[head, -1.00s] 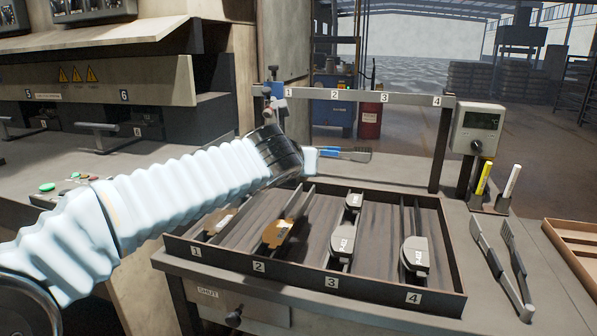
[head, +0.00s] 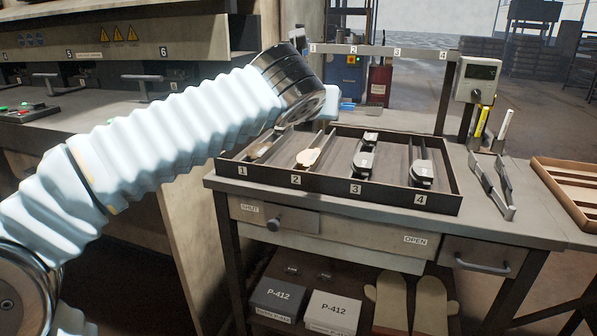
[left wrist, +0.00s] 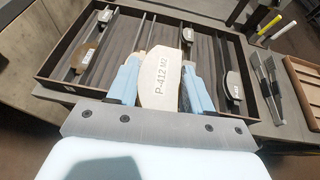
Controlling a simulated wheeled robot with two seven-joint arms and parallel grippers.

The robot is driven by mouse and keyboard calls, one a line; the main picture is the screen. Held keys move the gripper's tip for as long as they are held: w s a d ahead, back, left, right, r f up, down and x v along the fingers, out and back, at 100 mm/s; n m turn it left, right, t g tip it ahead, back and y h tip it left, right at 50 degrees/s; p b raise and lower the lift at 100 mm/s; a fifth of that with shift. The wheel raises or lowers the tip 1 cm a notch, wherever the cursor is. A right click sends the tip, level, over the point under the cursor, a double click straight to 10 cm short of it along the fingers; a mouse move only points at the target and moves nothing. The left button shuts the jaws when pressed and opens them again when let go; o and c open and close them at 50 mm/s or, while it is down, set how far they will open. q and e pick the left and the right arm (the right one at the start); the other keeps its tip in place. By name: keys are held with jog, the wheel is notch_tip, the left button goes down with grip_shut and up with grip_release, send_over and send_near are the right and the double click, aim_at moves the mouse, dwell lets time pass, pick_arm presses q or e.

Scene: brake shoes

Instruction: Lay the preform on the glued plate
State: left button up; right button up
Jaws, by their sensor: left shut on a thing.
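My left gripper (left wrist: 162,72) is shut on a pale tan preform marked P-412 M2 (left wrist: 163,80), one blue finger on each side. It is held above the tray in the left wrist view. A plate with a tan, glue-like face (head: 308,157) lies in compartment 2 of the dark tray (head: 330,187). A darker brown piece (head: 260,150) lies in compartment 1, partly behind my arm. Dark plates lie in compartment 3 (head: 364,162) and compartment 4 (head: 422,171). My right gripper is not in view.
A wooden tray (head: 572,190) is at the right edge. A numbered rail (head: 385,52) stands behind the tray. P-412 boxes (head: 331,310) and gloves sit below.

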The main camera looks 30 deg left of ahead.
pick_arm(q)
jog(key=shift+w+a+f, duration=0.15)
jog(key=shift+a+f, duration=0.1)
jog(key=w+a+f, duration=0.4)
jog(key=w+a, duration=0.1)
jog(key=w, duration=0.2)
send_over(306, 158)
jog(key=f, duration=0.4)
jog(key=shift+s+d+f+b, duration=0.25)
jog(key=shift+s+f+b, duration=0.05)
jog(key=shift+b, duration=0.05)
jog(key=shift+w+a+f, duration=0.1)
jog(key=shift+w+f, duration=0.05)
jog(key=shift+f, duration=0.1)
jog(key=f, duration=0.1)
jog(key=f+b, duration=0.1)
jog(key=f, duration=0.1)
jog(key=shift+w+a+b, duration=0.15)
jog(key=shift+w+b, duration=0.05)
jog(key=shift+b, duration=0.1)
jog(key=shift+f, duration=0.2)
